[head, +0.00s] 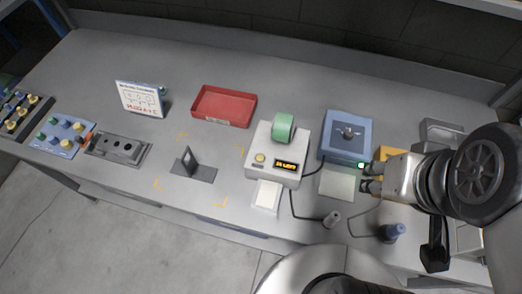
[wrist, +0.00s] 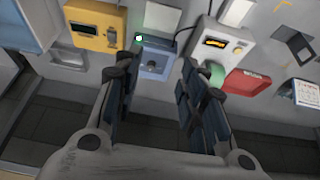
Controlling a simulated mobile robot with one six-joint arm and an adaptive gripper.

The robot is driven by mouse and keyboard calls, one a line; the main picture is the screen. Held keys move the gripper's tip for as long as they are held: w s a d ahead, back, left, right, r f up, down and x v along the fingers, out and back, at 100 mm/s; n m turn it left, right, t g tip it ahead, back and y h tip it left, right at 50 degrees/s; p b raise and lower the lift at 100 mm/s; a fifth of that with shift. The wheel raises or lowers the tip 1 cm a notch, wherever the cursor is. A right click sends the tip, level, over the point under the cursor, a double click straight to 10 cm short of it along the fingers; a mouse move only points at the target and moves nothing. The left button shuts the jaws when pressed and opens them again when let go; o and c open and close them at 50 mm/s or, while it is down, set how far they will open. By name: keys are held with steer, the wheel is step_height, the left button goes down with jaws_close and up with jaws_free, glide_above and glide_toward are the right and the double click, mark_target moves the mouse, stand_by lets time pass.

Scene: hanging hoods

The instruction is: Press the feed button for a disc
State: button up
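My gripper (head: 367,177) is at the right of the bench in the head view, near the front right corner of a blue box (head: 347,133) with a dark round fitting on top and a lit green lamp (head: 361,165). In the wrist view, my gripper (wrist: 160,60) has its fingers wide apart with nothing between them. A yellow unit (wrist: 97,27) with dark panels is left of the fingers; the gripper hides most of it in the head view. A white machine (head: 262,160) has a round yellow button (head: 260,157), a lit display and a green roll (head: 283,127). I cannot tell which control feeds discs.
A red tray (head: 224,105), a sign (head: 140,99), a dark upright bracket (head: 190,165) and button panels (head: 62,136) are to the left.

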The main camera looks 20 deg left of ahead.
jaws_close()
stand_by(1.4)
